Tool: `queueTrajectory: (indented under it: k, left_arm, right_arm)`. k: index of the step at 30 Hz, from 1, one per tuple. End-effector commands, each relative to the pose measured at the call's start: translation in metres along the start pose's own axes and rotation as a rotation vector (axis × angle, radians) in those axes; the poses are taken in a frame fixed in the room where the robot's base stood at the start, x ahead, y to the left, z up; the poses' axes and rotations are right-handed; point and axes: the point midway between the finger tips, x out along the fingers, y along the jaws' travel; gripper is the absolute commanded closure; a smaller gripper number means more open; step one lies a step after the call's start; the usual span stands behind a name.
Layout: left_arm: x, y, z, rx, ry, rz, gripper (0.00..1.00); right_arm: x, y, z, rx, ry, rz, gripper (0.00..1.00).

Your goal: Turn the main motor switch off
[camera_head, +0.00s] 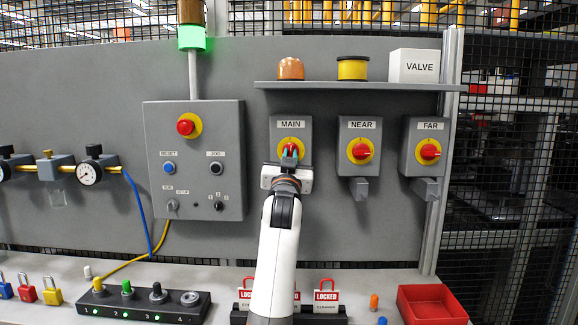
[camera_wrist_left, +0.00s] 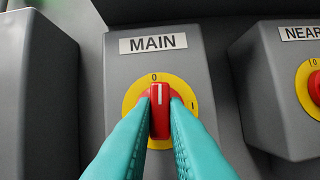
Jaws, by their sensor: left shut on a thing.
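The main motor switch (camera_head: 291,124) is a grey box labelled MAIN on the wall panel, with a yellow disc and a red knob. In the left wrist view its red knob (camera_wrist_left: 159,112) stands upright, its white line pointing up to the 0 mark; the 1 mark is at the right of the disc. My left gripper (camera_head: 290,155) is at the knob, its teal fingers (camera_wrist_left: 159,122) shut on the knob from both sides. The fingers cover the lower part of the disc. My right gripper is not in view.
The NEAR switch (camera_head: 360,150) and FAR switch (camera_head: 429,152) stand to the right. A shelf (camera_head: 350,87) juts out above. A control box (camera_head: 194,140) is to the left. On the bench are a red tray (camera_head: 432,318), padlocks (camera_head: 52,291) and LOCKED tags (camera_head: 326,296).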

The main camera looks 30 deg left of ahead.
Motion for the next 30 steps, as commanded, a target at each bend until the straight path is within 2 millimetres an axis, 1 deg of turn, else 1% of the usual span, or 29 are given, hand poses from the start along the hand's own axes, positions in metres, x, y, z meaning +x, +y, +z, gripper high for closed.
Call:
queueTrajectory:
  k: [1, 9, 24, 25, 28, 29, 30]
  left_arm:
    - [-0.0008, -0.0023, -0.0026, -0.026, 0.003, 0.007, 1.0]
    - [-0.0002, -0.0023, -0.0014, -0.1, 0.003, 0.039, 1.0]
    - [0.0002, -0.0014, -0.0006, -0.116, 0.002, 0.047, 1.0]
    - [0.0002, -0.0014, -0.0005, -0.116, 0.002, 0.047, 0.86]
    - [0.0002, -0.0013, -0.0004, -0.115, 0.002, 0.047, 0.69]
    - [0.0002, -0.0013, -0.0003, -0.115, 0.001, 0.047, 0.65]
    - [0.0002, -0.0012, -0.0003, -0.115, 0.001, 0.047, 0.65]
  right_arm:
    - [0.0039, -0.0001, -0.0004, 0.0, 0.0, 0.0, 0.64]
    - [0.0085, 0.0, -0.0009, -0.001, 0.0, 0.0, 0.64]
    - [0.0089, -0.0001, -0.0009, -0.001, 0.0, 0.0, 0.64]
    - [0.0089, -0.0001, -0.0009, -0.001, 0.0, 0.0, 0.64]
    - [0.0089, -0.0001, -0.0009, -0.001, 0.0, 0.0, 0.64]
    - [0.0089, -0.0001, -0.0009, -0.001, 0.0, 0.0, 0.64]
    - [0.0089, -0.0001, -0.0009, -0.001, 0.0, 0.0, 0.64]
